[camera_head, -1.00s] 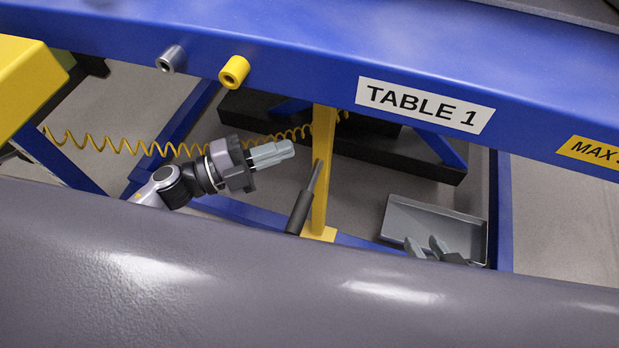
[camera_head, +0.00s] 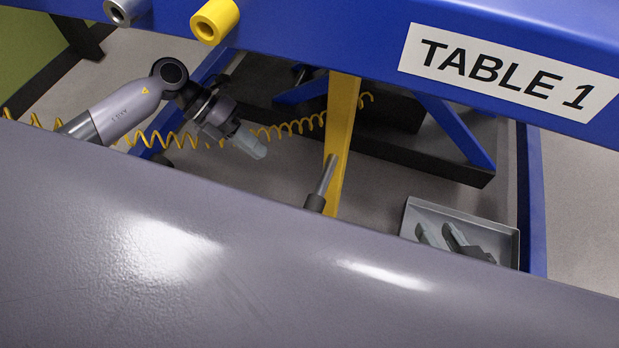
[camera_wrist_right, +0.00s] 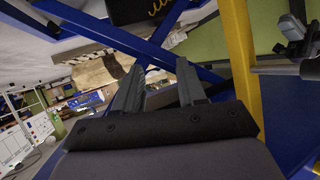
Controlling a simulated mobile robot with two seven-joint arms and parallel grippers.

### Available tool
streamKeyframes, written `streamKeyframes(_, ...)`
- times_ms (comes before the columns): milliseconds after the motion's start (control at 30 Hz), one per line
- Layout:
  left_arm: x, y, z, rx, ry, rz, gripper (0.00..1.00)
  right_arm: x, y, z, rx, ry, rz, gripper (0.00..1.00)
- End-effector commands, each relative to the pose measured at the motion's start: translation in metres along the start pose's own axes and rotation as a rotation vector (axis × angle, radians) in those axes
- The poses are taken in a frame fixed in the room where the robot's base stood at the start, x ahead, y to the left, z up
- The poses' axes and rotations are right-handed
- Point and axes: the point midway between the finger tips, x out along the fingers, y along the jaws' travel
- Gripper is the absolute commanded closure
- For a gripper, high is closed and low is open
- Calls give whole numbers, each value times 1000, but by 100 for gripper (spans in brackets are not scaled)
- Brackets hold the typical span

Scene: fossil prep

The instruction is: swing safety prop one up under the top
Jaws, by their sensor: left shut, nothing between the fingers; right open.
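Safety prop one appears as a yellow bar (camera_head: 341,130) running down from under the blue table top (camera_head: 330,40). A grey rod with a dark grip (camera_head: 326,180) sticks out from it. The bar also shows in the right wrist view (camera_wrist_right: 242,60). My left gripper (camera_head: 259,150) is shut and empty, left of the bar and apart from it, pointing down-right. My right gripper (camera_head: 438,229) is open, its fingertips showing right of the bar in front of the grey tray. In the right wrist view, nothing is between my right gripper's fingers (camera_wrist_right: 158,70).
The grey tray (camera_head: 487,222) lies low at the right. A coiled yellow hose (camera_head: 290,128) runs behind my left gripper. A grey and a yellow cylinder (camera_head: 214,20) stick out of the table edge. A dark beam (camera_head: 420,155) crosses behind the bar.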

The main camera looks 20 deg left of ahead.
Motion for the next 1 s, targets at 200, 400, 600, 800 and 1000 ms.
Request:
streamKeyframes(200,6,0,0,0,0,-4,100,1,0,1,3,1,-3,60)
streamKeyframes(400,38,0,-1,0,2,-7,100,6,-4,4,26,11,-24,60)
streamKeyframes(600,82,0,0,1,1,-8,100,13,-10,7,69,23,-62,60)
streamKeyframes(800,114,-11,0,4,-1,-7,100,18,-16,10,105,23,-97,60)
streamKeyframes(1000,128,-25,0,1,-1,-5,100,19,-19,0,117,49,-113,60)
